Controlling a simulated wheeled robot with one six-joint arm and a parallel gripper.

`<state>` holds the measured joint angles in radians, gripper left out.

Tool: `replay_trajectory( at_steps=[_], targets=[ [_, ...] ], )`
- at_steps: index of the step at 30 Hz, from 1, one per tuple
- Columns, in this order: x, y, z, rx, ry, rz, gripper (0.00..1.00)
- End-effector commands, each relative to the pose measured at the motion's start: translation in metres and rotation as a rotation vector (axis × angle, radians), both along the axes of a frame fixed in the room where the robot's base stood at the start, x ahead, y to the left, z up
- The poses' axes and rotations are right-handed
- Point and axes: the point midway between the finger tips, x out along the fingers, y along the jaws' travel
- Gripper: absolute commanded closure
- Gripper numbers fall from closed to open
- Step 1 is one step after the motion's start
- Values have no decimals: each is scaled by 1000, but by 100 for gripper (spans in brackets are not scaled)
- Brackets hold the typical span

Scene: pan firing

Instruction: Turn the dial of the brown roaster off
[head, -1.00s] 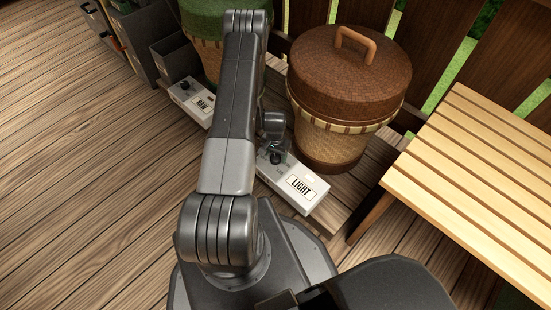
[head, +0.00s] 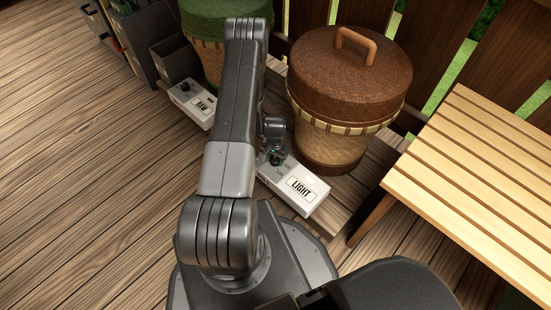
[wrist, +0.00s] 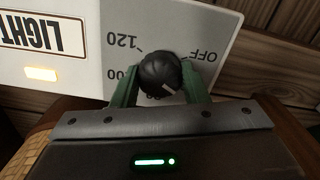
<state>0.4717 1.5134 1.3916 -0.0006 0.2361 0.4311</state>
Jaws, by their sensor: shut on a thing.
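The brown roaster (head: 345,85) is a lidded basket with a loop handle, in the upper right of the head view. Its white control box, marked LIGHT (head: 302,188), sits in front of it. The black dial (wrist: 160,70) shows in the wrist view, its white pointer mark directed to the lower right, off the OFF label (wrist: 203,56). My gripper (wrist: 160,84) is shut on the dial, one green finger on each side. In the head view, my arm partly covers the dial area.
An orange lamp (wrist: 41,74) is lit on the box. A green-lidded roaster (head: 205,60) with a box marked RAW (head: 192,103) stands to the left. A slatted wooden bench (head: 475,160) is at the right. The deck at left is clear.

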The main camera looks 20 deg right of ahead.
Motion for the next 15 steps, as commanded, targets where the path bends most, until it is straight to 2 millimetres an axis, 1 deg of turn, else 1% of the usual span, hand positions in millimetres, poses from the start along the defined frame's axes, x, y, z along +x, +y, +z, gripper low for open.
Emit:
replay_trajectory(
  at_steps=[8, 15],
  targets=[
    [0, 0, -2, 0, 0, 117, 82],
    [1, 0, -3, 0, 0, 321, 82]
  ],
)
